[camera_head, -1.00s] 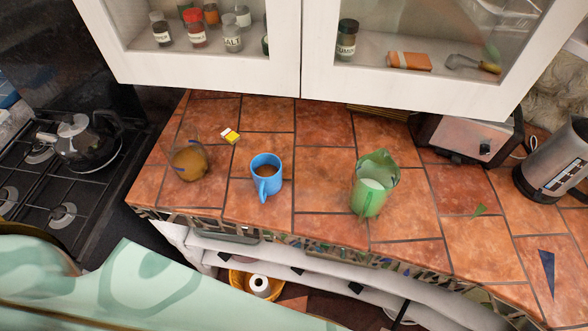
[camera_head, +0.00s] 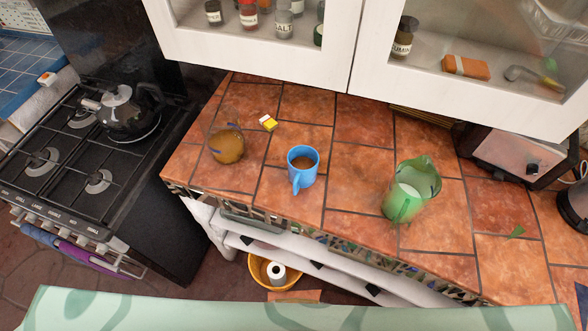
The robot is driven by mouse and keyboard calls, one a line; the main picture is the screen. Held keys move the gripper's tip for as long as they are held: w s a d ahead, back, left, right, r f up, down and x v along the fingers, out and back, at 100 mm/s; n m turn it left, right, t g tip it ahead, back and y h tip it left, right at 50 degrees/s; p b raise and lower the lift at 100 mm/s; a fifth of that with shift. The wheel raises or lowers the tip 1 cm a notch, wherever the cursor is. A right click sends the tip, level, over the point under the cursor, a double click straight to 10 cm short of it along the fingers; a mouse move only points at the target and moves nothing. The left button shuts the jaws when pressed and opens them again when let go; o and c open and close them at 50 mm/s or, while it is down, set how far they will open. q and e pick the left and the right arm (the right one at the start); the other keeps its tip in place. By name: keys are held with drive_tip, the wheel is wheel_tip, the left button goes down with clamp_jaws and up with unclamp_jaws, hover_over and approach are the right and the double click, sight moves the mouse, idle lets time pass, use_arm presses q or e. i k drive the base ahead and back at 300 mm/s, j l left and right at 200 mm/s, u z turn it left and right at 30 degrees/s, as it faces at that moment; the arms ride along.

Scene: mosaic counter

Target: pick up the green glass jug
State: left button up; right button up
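The green glass jug (camera_head: 411,190) stands upright on the tiled counter, right of the middle of the head view. It is see-through, with something white inside and its handle toward the front edge. A blue mug (camera_head: 302,168) with brown liquid stands to its left. Neither of my grippers shows in the view, so I cannot see their state or where they are relative to the jug.
A toaster (camera_head: 515,157) stands back right. Cabinets with glass doors (camera_head: 357,66) overhang the back. A stove with a kettle (camera_head: 122,112) is left.

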sight(414, 183)
drive_tip(key=l+z, duration=0.1)
drive_tip(key=z, duration=0.9)
drive_tip(key=k+l, duration=0.05)
